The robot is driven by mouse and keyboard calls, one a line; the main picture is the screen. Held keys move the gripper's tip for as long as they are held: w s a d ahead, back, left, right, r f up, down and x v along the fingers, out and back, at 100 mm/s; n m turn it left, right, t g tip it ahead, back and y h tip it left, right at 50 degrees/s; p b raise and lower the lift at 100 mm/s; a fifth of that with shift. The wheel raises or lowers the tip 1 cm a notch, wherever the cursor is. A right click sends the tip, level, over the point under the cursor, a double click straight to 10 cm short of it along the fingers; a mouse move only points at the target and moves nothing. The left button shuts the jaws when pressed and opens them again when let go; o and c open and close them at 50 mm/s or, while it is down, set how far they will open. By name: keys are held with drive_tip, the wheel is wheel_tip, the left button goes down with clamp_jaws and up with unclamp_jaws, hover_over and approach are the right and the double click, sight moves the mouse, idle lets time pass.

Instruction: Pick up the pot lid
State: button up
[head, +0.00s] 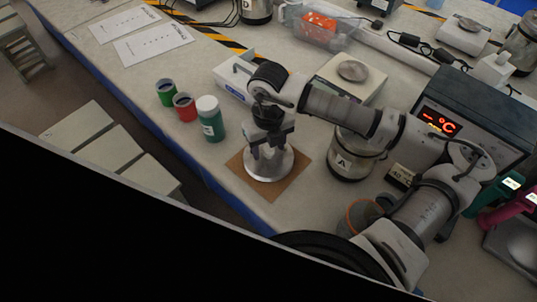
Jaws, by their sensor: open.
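A round, pale metallic disc that looks like the pot lid (285,168) lies on a brown square board (299,178) near the front edge of the bench. My gripper (268,154) points down right over the disc, with its two fingers apart around its middle. The fingers hide the centre of the disc, so I cannot tell whether they touch a knob there. A metal pot (347,168) with a label marked "A" stands just right of the board.
Green, red and white-capped containers (209,120) stand left of the board. A scale (372,84) with a round metal piece on it is behind. A box with a red display (470,135) stands at right. Papers (150,45) lie far left; bench around them is clear.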

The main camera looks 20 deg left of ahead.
clamp_jaws()
idle(0.5)
